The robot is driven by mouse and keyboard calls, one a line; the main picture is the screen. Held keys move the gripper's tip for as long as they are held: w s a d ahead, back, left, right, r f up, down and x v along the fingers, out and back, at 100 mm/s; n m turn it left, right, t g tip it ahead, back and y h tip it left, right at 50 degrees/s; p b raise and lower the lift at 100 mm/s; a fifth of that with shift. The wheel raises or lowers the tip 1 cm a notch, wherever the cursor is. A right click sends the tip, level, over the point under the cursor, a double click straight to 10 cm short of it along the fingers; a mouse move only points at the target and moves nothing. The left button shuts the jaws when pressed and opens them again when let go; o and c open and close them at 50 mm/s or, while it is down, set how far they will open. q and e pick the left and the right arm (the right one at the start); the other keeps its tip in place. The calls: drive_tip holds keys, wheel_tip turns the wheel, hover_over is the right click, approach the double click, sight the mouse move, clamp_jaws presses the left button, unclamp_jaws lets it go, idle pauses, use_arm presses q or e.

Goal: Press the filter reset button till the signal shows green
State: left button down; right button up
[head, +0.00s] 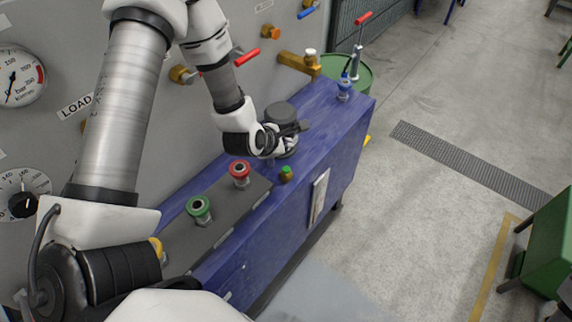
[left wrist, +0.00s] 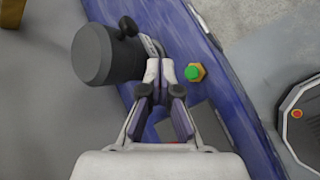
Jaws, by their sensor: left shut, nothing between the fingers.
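A dark grey canister (head: 280,113) with a side knob stands on the blue bench; it also shows in the left wrist view (left wrist: 92,55). Near it, a small green-topped fitting on a brass hexagonal base (head: 286,174) sits on the bench top, also in the left wrist view (left wrist: 194,72). Its top looks green; I cannot tell whether it is the button or the signal. My left gripper (head: 277,148) is shut and empty beside the canister. In the left wrist view its fingertips (left wrist: 160,66) lie between canister and fitting, apart from the fitting. My right gripper is out of view.
A red button (head: 240,170) and a green button (head: 199,208) stand on a dark panel near the blue bench's (head: 345,135) front. Gauges (head: 18,77) and valves line the grey wall. A blue-topped fitting (head: 344,88) stands at the far end.

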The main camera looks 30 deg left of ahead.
sight(285, 170)
use_arm(q)
drive_tip(key=shift+w+a+r+n, duration=0.2)
drive_tip(key=shift+w+n, duration=0.1)
drive_tip(key=shift+w, duration=0.1)
drive_tip(key=shift+d+f, duration=0.1)
wheel_tip(285, 170, down, 8)
drive_tip(key=b, duration=0.6)
drive_tip(key=shift+f, duration=0.15)
drive_tip(key=shift+f+b, duration=0.2)
drive_tip(key=shift+b, duration=0.2)
idle(0.6)
drive_tip(key=shift+f+b, duration=0.4)
drive_tip(key=shift+b, duration=0.2)
